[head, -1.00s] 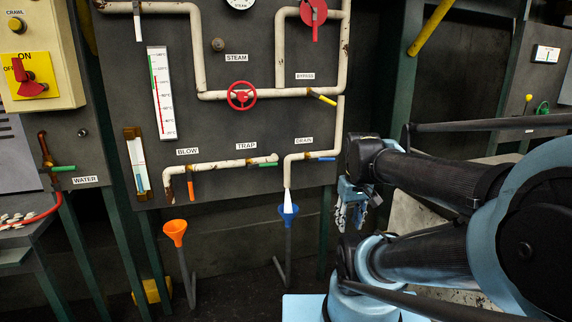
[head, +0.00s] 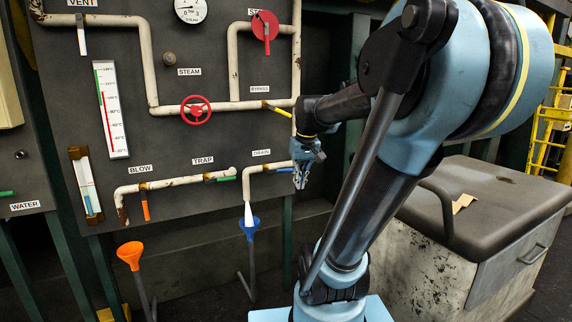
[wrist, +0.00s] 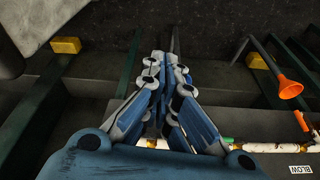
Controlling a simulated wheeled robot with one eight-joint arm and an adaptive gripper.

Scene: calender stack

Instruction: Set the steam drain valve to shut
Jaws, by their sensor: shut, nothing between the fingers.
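The steam drain valve has a blue lever (head: 286,170) under the DRAIN label (head: 261,152). The lever lies roughly level, along the horizontal run of pipe. A white stream (head: 248,214) comes from the pipe end into the blue funnel (head: 249,228). My gripper (head: 300,180) is shut and empty, pointing down just right of the lever's end. Whether it touches the lever, I cannot tell. In the wrist view my gripper's fingers (wrist: 166,65) are together with nothing between them. The blue lever cannot be made out there.
The TRAP valve's green lever (head: 225,179) and BLOW valve's orange lever (head: 145,210) sit to the left. The yellow bypass lever (head: 276,109) is above. An orange funnel (head: 130,256) stands lower left. A grey cabinet (head: 470,230) stands right.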

